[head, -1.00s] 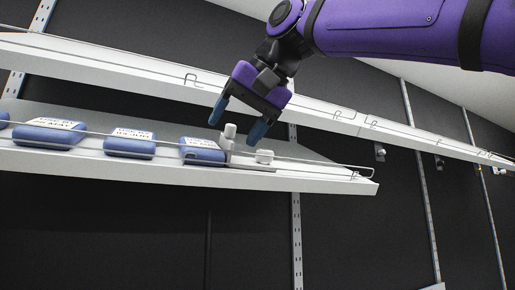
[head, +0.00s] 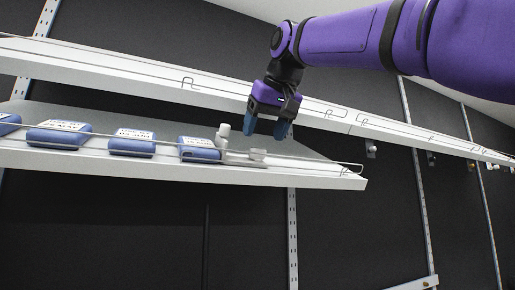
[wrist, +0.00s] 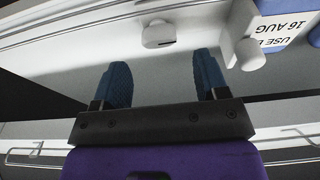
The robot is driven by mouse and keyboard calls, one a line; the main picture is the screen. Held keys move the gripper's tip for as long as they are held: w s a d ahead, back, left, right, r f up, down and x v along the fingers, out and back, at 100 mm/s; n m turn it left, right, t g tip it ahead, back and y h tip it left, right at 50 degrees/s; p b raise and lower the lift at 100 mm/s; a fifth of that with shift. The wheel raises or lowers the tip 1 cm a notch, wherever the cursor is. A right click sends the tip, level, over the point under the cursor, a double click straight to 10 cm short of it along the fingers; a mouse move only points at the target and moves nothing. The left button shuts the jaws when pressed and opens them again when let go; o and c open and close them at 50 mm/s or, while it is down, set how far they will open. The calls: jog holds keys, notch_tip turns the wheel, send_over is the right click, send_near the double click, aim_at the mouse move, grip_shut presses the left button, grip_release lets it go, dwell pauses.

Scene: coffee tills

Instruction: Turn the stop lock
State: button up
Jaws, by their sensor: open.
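A low white round knob (head: 258,154), seemingly the stop lock, sits near the front of the lower shelf, on a flat pale strip (head: 240,160). It also shows in the wrist view (wrist: 158,36), beyond and between my fingertips. Left of it in the head view stands an upright white post with a knob (head: 223,133); this shows at the right in the wrist view (wrist: 248,52). My gripper (head: 267,130) is open and empty above the low knob, with its blue fingers (wrist: 162,68) pointing down and apart from it.
Several blue labelled packs (head: 131,143) lie in a row to the left on the lower shelf (head: 300,178). A thin wire rail (head: 320,162) runs along its front. The lower shelf's right end is bare.

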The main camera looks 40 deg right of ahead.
jog(key=shift+x, duration=2.55)
jog(key=c, duration=0.9)
jog(key=shift+m, duration=0.4)
jog(key=m+h, duration=0.1)
jog(key=m, duration=0.1)
jog(key=shift+m, duration=0.4)
jog(key=shift+s+d+m+g+h, duration=0.1)
jog(key=shift+m+g+h, duration=0.3)
jog(key=shift+m, duration=1.7)
